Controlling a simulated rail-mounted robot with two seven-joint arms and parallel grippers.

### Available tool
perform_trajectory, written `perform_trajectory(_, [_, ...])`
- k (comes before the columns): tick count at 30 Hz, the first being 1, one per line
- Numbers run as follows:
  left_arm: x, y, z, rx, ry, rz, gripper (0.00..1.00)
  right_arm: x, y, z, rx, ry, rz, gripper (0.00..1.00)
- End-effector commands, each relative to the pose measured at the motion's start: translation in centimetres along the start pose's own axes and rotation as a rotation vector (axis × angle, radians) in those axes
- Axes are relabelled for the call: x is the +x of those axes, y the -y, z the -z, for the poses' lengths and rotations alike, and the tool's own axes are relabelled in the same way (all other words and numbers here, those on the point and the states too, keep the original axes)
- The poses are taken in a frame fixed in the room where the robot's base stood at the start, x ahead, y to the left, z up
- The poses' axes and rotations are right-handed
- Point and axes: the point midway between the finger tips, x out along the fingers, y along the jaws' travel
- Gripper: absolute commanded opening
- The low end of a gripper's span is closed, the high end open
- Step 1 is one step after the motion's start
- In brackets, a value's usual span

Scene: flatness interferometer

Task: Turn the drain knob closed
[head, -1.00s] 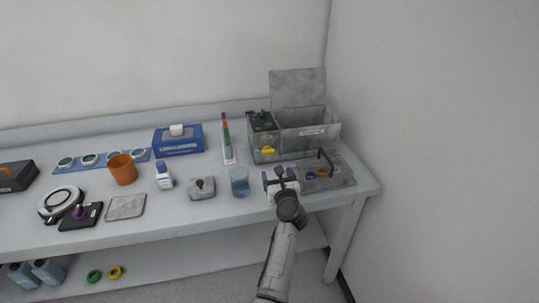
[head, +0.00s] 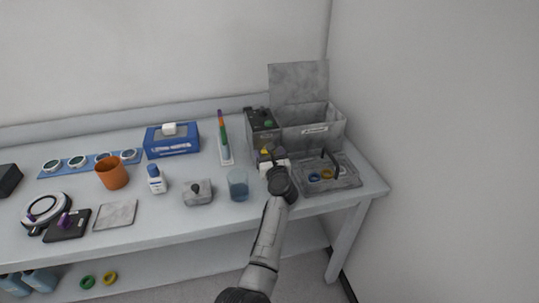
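The drain knob looks like the small yellow part (head: 265,154) low on the front of the grey bath unit (head: 262,128) at the back right of the bench. My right gripper (head: 267,156) is at this yellow part, and the wrist and arm come up from below in front of it. The gripper's fingers overlap the yellow part and are small, so I cannot tell whether they touch it or how far they are open. Much of the yellow part is hidden. My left gripper is not in view.
An open grey box (head: 312,130) with a raised lid adjoins the unit. A grey tray (head: 345,180) with blue and yellow rings stands to the right of my gripper. A beaker of blue liquid (head: 238,186) stands close on the left. A rack of coloured strips (head: 224,140) stands behind it.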

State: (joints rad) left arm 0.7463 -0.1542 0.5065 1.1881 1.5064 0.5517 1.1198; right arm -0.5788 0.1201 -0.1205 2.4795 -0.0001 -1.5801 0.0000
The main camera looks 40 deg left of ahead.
Motion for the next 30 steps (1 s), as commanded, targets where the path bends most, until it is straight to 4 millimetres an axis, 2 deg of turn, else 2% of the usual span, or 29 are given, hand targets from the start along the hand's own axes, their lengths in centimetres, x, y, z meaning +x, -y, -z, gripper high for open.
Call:
perform_trajectory(4, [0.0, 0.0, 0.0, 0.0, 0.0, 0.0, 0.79, 0.0, 0.0, 0.0, 0.0, 0.001, 0.0, 0.43])
perform_trajectory(19, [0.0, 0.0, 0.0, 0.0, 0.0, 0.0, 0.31, 0.0, 0.0, -0.1, 0.001, 0.001, 0.0, 0.43])
perform_trajectory(30, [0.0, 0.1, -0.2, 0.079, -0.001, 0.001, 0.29, -1.1, 0.0, 0.3, 0.001, 0.001, 0.0, 0.43])
